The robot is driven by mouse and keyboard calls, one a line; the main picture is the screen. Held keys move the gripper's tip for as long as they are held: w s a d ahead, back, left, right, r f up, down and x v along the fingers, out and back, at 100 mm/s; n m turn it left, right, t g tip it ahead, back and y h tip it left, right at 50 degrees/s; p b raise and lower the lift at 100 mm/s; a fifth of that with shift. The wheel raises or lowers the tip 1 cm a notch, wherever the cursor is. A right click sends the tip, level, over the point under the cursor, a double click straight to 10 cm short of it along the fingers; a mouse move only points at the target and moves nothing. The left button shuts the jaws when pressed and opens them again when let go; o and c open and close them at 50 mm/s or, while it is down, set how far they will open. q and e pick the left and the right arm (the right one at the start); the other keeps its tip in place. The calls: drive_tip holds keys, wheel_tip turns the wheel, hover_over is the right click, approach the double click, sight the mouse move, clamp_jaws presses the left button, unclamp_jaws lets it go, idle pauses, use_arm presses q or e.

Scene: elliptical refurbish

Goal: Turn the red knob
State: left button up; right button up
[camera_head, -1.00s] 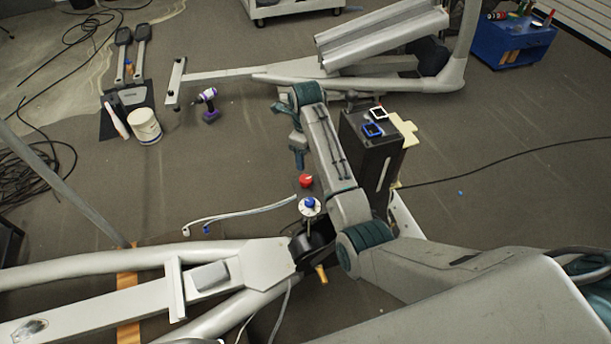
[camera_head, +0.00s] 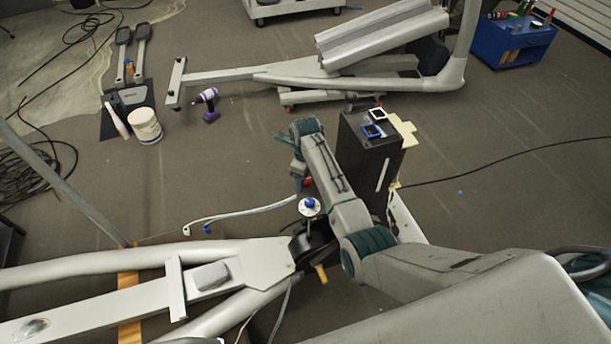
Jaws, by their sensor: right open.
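The red knob (camera_head: 308,183) is near the middle of the head view. My left gripper is not in view.
A blue-topped white disc (camera_head: 310,205) stands just below the red knob. A black box (camera_head: 362,160) is right of my forearm. The white machine frame (camera_head: 120,300) fills the lower left. A purple drill (camera_head: 209,103) lies on the floor, with clear floor around it.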

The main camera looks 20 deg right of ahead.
drive_tip(key=shift+c, duration=0.2)
drive_tip(key=c, duration=0.9)
drive_tip(key=shift+c, duration=0.2)
